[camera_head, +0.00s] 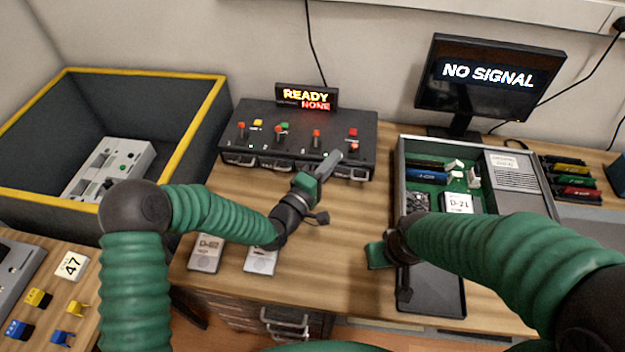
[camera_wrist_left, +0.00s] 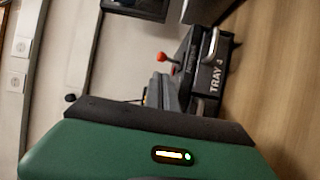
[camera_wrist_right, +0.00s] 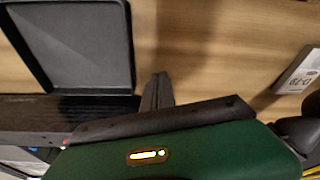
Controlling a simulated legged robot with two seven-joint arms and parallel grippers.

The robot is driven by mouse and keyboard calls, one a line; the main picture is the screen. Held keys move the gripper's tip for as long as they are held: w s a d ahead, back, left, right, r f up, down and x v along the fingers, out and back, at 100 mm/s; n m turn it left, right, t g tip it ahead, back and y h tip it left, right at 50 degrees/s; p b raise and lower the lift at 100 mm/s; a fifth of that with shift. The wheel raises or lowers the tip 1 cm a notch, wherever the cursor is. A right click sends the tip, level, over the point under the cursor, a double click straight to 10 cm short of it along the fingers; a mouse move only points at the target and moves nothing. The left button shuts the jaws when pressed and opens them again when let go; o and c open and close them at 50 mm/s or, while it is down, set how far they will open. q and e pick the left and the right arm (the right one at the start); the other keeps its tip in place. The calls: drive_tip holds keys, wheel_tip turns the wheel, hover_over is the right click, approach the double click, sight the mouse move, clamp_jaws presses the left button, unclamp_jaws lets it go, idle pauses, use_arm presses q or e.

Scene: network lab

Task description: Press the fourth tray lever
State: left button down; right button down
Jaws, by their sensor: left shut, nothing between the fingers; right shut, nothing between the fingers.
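The black tray unit (camera_head: 232,130) stands at the back of the table with several red-topped levers in a row. The fourth tray lever (camera_head: 353,134) is the rightmost; in the left wrist view its red knob (camera_wrist_left: 162,57) shows above the "TRAY 4" front (camera_wrist_left: 215,85). My left gripper (camera_head: 333,160) is shut and empty, its fingertips in front of the unit's right part, near the third and fourth levers. The left wrist view shows its fingers (camera_wrist_left: 160,90) close to the lever; contact cannot be told. My right gripper (camera_wrist_right: 157,92) is shut and empty above the table.
A display (camera_head: 306,97) on the unit reads "READY" and "NONE". An open case (camera_head: 402,165) with parts stands right, under a "NO SIGNAL" monitor (camera_head: 490,75). A yellow-rimmed bin (camera_head: 200,118) is left. Bare wood (camera_head: 335,225) lies between the arms.

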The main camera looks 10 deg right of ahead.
use_arm(q)
drive_tip(key=v, duration=1.1)
drive_tip(key=shift+a, duration=0.1)
use_arm(e)
drive_tip(key=shift+r, duration=0.25)
drive_tip(key=shift+r, duration=0.1)
